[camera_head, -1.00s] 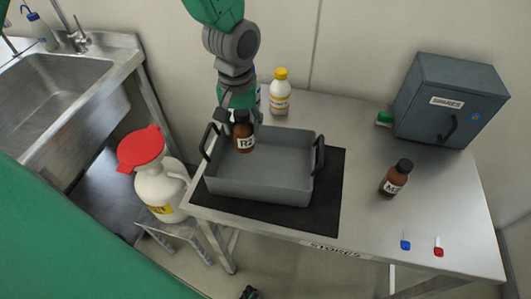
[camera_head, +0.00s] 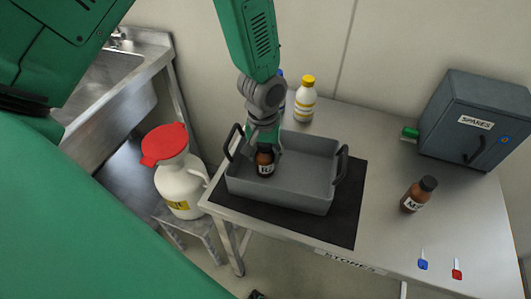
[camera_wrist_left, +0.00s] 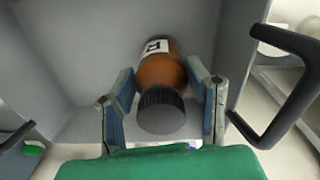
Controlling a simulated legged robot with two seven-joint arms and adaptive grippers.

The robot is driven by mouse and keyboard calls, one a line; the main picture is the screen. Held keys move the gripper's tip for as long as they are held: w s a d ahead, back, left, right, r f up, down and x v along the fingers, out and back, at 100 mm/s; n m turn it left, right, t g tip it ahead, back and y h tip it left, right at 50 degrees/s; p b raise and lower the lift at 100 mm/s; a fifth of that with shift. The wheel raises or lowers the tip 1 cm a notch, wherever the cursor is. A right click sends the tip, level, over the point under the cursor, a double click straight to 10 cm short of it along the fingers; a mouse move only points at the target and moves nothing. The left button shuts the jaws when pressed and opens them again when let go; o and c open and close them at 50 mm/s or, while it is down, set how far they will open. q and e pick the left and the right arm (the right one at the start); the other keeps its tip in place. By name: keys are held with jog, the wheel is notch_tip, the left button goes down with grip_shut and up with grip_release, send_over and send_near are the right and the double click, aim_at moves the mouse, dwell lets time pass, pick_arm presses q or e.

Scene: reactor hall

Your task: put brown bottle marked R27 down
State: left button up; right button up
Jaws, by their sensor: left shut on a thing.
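A brown bottle with a black cap and a white label (camera_head: 265,164) is inside the grey tray (camera_head: 310,200), at its left end. Its marking is too small to read fully. My left gripper (camera_head: 262,146) is shut on the bottle from above, reaching down into the tray. In the left wrist view the bottle (camera_wrist_left: 162,75) lies between the two fingers, its cap towards me, with the tray's grey floor and walls around it. I cannot tell whether its base touches the tray floor. My right gripper is not in view.
The tray stands on a black mat (camera_head: 346,219) on the table. A second brown bottle (camera_head: 418,194) stands right, near blue (camera_head: 422,264) and red (camera_head: 457,269) tags.

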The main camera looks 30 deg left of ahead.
pick_arm(q)
jog(key=o, duration=1.4)
jog(key=shift+a, duration=0.1)
jog(key=shift+a+f, duration=0.1)
jog(key=shift+a, duration=0.05)
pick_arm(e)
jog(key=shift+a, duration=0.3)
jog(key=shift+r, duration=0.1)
pick_arm(q)
jog(key=shift+r, duration=0.45)
notch_tip(320, 180, up, 12)
jog(key=shift+f, duration=0.25)
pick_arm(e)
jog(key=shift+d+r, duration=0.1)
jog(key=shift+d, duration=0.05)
